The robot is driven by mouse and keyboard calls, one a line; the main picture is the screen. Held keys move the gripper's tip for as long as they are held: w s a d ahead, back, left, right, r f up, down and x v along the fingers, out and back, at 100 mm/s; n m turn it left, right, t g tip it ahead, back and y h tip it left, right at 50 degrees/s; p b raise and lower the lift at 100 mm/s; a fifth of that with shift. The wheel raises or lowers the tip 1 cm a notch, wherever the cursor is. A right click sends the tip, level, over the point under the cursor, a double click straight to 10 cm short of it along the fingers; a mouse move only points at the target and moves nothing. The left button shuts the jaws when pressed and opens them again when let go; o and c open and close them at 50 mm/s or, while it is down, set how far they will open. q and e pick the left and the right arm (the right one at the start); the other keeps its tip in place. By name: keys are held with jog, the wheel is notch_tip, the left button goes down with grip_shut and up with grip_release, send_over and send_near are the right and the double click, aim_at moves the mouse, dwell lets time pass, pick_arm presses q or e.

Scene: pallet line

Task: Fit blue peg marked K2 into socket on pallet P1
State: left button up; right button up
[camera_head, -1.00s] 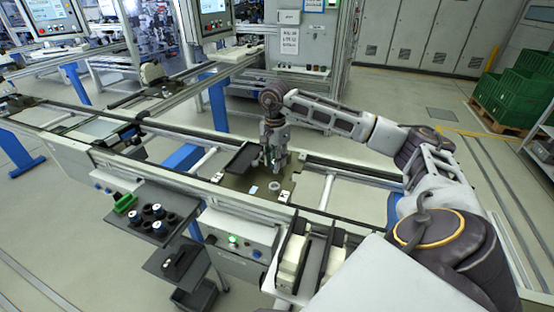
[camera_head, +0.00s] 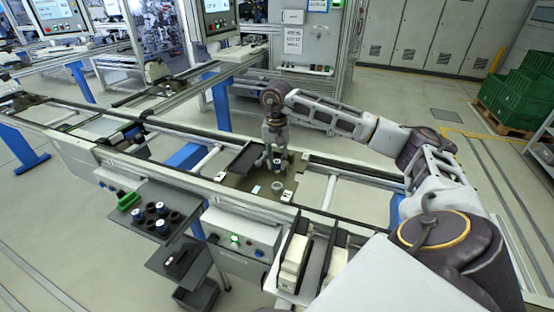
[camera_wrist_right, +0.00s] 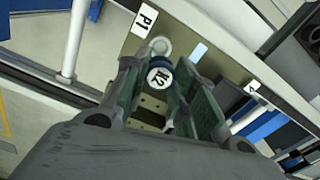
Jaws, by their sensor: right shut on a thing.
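The blue peg (camera_wrist_right: 160,76) shows its round white end marked K2 in the right wrist view, between the green-lined fingers of my right gripper (camera_wrist_right: 170,93). The gripper is shut on it. In the head view my right gripper (camera_head: 274,152) points down over the olive pallet (camera_head: 235,184). A P1 label (camera_wrist_right: 144,21) lies on that pallet. A grey ring-shaped part (camera_wrist_right: 160,46), also in the head view (camera_head: 277,187), stands on the pallet just in front of the peg. The peg's lower end is hidden, so I cannot tell whether it is in a socket. My left gripper is out of view.
Conveyor rails frame the pallet. A side shelf (camera_head: 143,220) holds several dark cylinders and a green container (camera_head: 128,201). A button box (camera_head: 242,240) hangs at the front.

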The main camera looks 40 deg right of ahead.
aim_at(277, 171)
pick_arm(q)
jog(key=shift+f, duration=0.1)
pick_arm(e)
jog(key=shift+f, duration=0.15)
jog(key=shift+f+b, duration=0.8)
jog(key=shift+f, duration=0.25)
jog(key=shift+f+b, duration=0.6)
jog(key=shift+f, duration=0.75)
jog(key=shift+f+b, duration=0.2)
jog(key=shift+b, duration=0.15)
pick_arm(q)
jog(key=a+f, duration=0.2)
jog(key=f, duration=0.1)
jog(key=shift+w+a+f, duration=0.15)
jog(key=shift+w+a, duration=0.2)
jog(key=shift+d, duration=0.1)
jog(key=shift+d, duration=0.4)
